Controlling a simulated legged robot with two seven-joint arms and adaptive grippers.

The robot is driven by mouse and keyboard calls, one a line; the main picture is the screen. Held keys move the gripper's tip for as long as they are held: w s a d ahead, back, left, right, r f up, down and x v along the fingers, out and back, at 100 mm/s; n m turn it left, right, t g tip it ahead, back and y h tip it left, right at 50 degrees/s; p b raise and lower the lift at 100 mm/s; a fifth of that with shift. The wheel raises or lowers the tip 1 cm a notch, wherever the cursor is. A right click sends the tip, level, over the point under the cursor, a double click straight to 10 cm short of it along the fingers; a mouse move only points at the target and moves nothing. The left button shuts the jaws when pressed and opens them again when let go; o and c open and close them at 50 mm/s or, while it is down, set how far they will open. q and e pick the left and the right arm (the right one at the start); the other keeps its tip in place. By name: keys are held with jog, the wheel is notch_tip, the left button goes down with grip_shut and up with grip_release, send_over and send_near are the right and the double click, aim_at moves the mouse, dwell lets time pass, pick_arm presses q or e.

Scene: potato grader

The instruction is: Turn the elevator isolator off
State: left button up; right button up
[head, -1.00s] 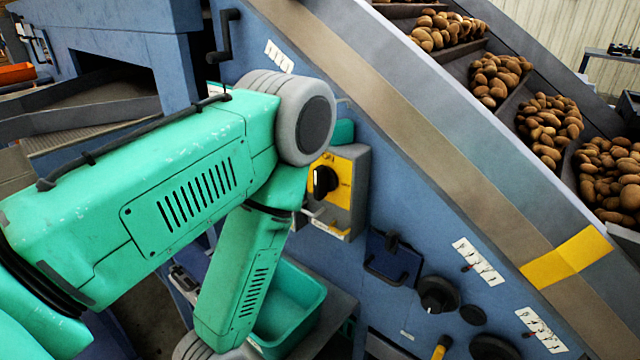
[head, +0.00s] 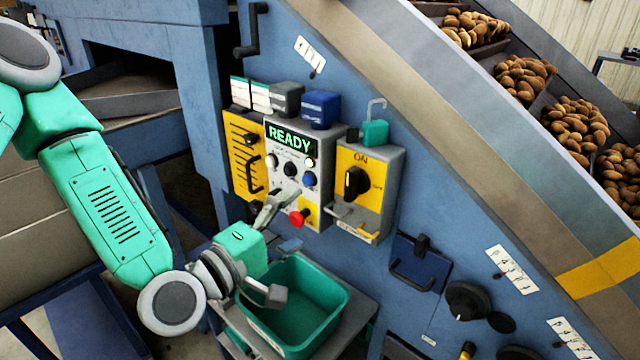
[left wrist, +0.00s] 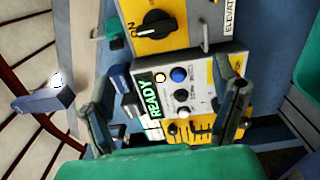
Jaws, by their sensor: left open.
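The elevator isolator (head: 362,190) is a yellow-faced grey box on the blue machine side, right of the control box. Its black rotary knob (head: 355,183) stands upright, in line with the ON mark above it. The knob (left wrist: 155,23) also shows at the top of the left wrist view, beside an ELEVATOR label. My left gripper (head: 283,246) is open and empty in front of the lower control box, left of and below the isolator, apart from it. In the left wrist view its fingers (left wrist: 170,88) stand apart with the control box between them. My right gripper is out of view.
The control box (head: 289,175) has a READY display and a red button (head: 298,218). A green padlock (head: 375,132) sits atop the isolator box. A green tub (head: 335,318) stands below, near the gripper. A dark blue handled panel (head: 418,262) lies to the lower right.

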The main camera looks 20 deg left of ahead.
aim_at(346, 189)
pick_arm(q)
jog(key=b+x, duration=0.1)
jog(key=x, duration=1.2)
jog(key=shift+w+d+b, duration=0.1)
jog(key=shift+b, duration=0.25)
jog(key=shift+w+d, duration=0.3)
jog(key=shift+d, duration=0.4)
jog(key=shift+d+r, duration=0.1)
jog(key=shift+d, duration=0.3)
jog(key=shift+a, duration=0.25)
jog(key=c, duration=0.9)
jog(key=shift+a, duration=0.25)
jog(key=shift+c, duration=1.3)
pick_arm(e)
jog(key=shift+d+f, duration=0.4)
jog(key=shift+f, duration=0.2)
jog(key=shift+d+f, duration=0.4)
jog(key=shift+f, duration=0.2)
